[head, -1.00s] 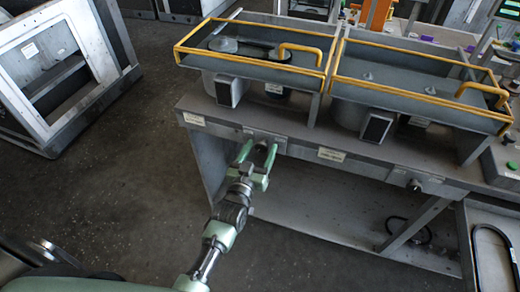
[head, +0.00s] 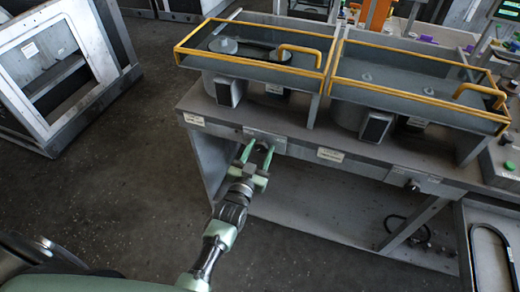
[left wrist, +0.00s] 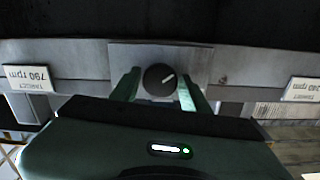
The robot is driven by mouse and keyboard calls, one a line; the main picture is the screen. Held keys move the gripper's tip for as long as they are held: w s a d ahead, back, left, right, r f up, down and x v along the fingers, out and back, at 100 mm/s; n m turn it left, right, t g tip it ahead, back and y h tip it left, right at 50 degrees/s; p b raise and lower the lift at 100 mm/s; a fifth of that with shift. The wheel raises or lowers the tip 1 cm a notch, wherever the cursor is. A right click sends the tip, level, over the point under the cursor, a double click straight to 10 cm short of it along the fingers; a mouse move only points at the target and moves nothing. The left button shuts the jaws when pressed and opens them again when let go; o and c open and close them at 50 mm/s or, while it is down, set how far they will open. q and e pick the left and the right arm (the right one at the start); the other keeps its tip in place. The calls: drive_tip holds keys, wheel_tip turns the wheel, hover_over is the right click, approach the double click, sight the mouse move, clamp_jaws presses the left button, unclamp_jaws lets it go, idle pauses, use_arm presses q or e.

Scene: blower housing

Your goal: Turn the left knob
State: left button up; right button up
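My left gripper (left wrist: 160,84) is open, with one green finger on either side of the knob; narrow gaps seem to show, and contact cannot be told. In the head view, my left gripper (head: 261,144) reaches the front edge below the left housing, and the knob is not clear there. My right gripper is not in view.
The bench (head: 345,170) carries two yellow-railed housings (head: 250,65). A second knob (head: 413,186) is farther right on its front. A label reading 790 rpm (left wrist: 26,78) is beside the plate. Floor (head: 120,190) at left is clear.

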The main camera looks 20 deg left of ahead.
use_arm(q)
drive_tip(key=shift+o, duration=0.6)
drive_tip(key=shift+s+f, duration=0.1)
drive_tip(key=shift+s, duration=0.15)
drive_tip(key=s, duration=0.7)
drive_tip(key=shift+s+a+b, duration=0.15)
drive_tip(key=shift+b, duration=0.2)
